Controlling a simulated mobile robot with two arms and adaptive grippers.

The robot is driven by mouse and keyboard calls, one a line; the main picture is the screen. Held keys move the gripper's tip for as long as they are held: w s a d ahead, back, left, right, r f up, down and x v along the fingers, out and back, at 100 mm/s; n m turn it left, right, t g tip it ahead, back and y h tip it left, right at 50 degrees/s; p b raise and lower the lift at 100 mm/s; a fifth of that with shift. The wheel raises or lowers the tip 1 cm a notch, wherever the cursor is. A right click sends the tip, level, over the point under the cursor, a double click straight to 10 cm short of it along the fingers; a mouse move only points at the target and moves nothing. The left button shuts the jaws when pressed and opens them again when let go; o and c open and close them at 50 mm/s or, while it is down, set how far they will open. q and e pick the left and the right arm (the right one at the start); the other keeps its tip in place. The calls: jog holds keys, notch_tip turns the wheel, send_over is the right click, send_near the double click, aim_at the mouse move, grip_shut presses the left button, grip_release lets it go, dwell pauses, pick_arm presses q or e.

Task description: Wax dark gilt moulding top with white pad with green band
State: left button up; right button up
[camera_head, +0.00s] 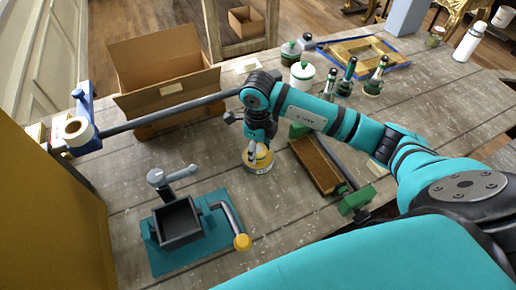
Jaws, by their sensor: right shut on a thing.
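My right gripper (257,147) points down over the bench and is shut on a small round pale thing with a yellowish top, which looks like the white pad with a green band (258,167). The fingers hide part of it, and I cannot tell whether it touches the bench. Just right of it, a long brown piece that looks like the dark gilt moulding (316,165) lies at a slant between green clamp ends (356,201). The pad is apart from it. My left gripper is not in view.
A teal-based vice (180,224) with a yellow-knobbed crank stands front left. Green-banded bottles (375,78), a white lidded jar (302,75) and a gilt frame (357,50) stand at the back.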

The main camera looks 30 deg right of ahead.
aim_at(258, 149)
dwell(0.4)
jog(key=shift+r+p, duration=2.05)
jog(key=shift+r, duration=1.45)
